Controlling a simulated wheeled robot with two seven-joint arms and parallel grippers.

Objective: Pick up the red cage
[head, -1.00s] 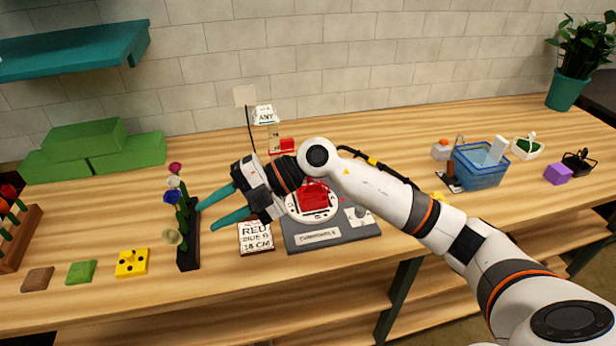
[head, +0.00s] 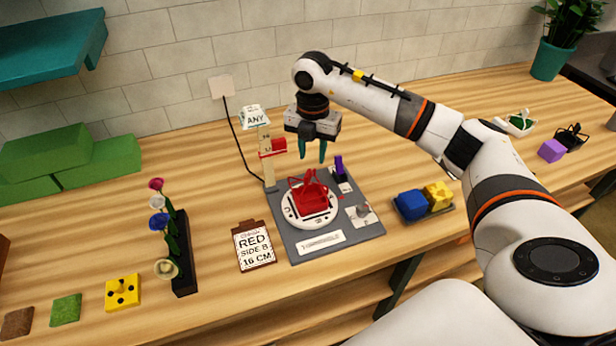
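The red cage (head: 310,198) sits on a round white turntable (head: 296,218) on a grey base plate (head: 287,247). My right gripper (head: 313,157) points down above and behind the cage, its two teal fingers apart with nothing between them. A clear gap shows between the fingertips and the cage. A clipboard sign (head: 254,246) reading "RED SIDE B 16 CM" lies left of the base plate. My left gripper is not in view.
A wooden post (head: 266,160) with a red slider and an "ANY" sign stands close left of the gripper. A black rack (head: 184,262) of flowers is further left. A tray with blue (head: 409,205) and yellow (head: 437,196) blocks lies right. Green foam blocks (head: 70,160) are back left.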

